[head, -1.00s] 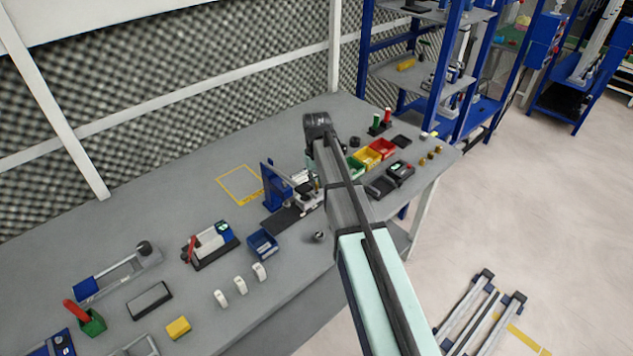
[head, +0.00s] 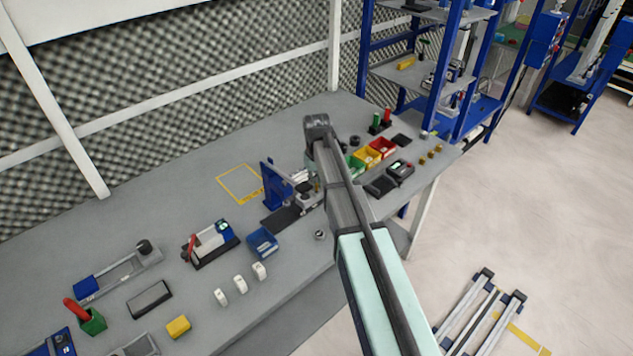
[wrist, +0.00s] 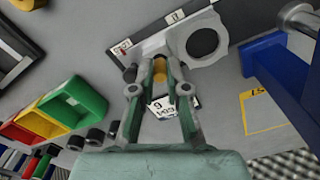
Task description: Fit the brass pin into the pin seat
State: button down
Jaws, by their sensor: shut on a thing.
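The brass pin (wrist: 160,70) is between the fingertips of my gripper (wrist: 160,82) in the wrist view, and the fingers are closed on it. A pale grey fixture with a large dark round opening (wrist: 184,33) lies just beyond and to the right of the fingertips. I cannot tell for sure which part is the pin seat, or whether the pin touches the fixture. In the head view my gripper is low over the bench beside a blue upright fixture (head: 268,180), largely hidden by my own arm.
Green, yellow and red bins (wrist: 50,115) stand to the left in the wrist view, with dark round parts beside them. In the head view a blue bin (head: 262,243) and a small round part (head: 319,235) are near the fixture. A yellow outlined area (head: 240,184) is bare.

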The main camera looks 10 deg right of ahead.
jog(key=shift+f, duration=0.6)
jog(key=c, duration=1.1)
grip_release()
notch_tip(320, 180, up, 12)
jog(key=shift+r, duration=0.1)
